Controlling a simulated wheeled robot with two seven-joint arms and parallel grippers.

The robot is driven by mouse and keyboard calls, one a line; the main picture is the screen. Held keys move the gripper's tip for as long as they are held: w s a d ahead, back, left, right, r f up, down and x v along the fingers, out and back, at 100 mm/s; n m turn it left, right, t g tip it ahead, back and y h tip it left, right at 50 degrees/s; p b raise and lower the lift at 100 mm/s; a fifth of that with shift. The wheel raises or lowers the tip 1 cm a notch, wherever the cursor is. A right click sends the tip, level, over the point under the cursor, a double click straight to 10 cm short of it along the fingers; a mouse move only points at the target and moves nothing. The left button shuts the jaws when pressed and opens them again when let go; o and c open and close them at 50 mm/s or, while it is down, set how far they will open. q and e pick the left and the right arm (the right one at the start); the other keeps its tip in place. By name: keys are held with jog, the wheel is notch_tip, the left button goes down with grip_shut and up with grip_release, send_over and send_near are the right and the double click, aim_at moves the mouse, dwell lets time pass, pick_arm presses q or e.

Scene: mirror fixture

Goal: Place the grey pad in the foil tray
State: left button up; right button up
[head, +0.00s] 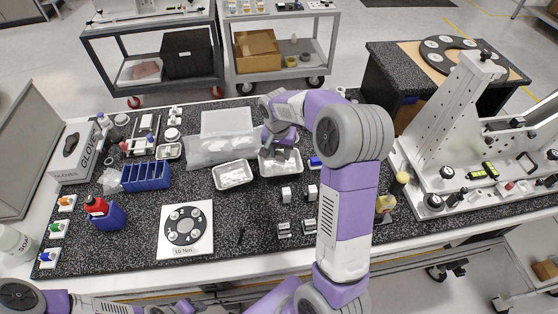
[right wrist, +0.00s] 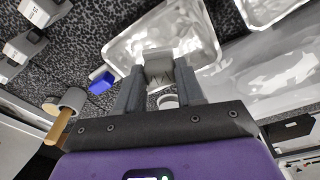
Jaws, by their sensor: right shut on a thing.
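My right gripper (head: 280,148) is over the right-hand foil tray (head: 296,169) in the head view and hides part of it. The foil tray (right wrist: 120,48) shows behind the pad in that view. I cannot tell whether the pad touches the tray. In the head view the pad cannot be made out clearly at the fingertips. My left arm shows at the bottom left of the head view; its gripper is not seen.
A second foil tray (head: 233,175) with white pieces stands just left. A clear bag (head: 205,149) lies behind it. Small grey blocks (head: 286,194) stand in front. A blue rack (head: 146,176) and a gloves box (head: 80,153) are left; the mirror fixture (head: 445,130) is right.

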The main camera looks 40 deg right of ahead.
aim_at(280, 159)
jog(key=shift+f, duration=2.25)
jog(key=shift+f+b, duration=0.15)
jog(key=shift+b, duration=0.2)
jog(key=o, duration=1)
jog(key=shift+r, duration=0.25)
jog(key=r, duration=0.4)
jog(key=a+r+p, duration=0.1)
jog(key=r, duration=0.6)
jog(key=shift+s+a+r+p, duration=0.15)
jog(key=shift+r+p, duration=0.25)
